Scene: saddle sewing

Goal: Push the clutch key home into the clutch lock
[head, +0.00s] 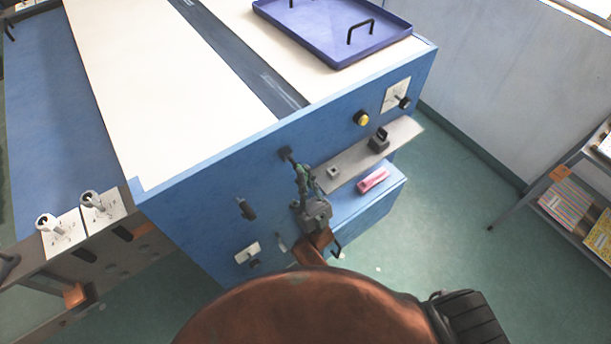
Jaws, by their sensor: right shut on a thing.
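My right gripper (302,180) is at the blue front panel of the long table, reached up from below, with its fingers toward the panel's upper edge. It is shut on a small dark piece (287,155), which I take to be the clutch key; the fingers hide part of it. The piece's far end is at or very near the panel face. I cannot tell whether it touches or how deep it sits. The clutch lock cannot be made out clearly there. My left gripper is not in view.
A grey shelf (402,137) juts out right of the gripper, with a black block (379,141) and a small pale square (333,172). A pink object (373,180) lies on the blue ledge below. The panel carries a yellow button (361,118). A purple tray (310,35) sits on top.

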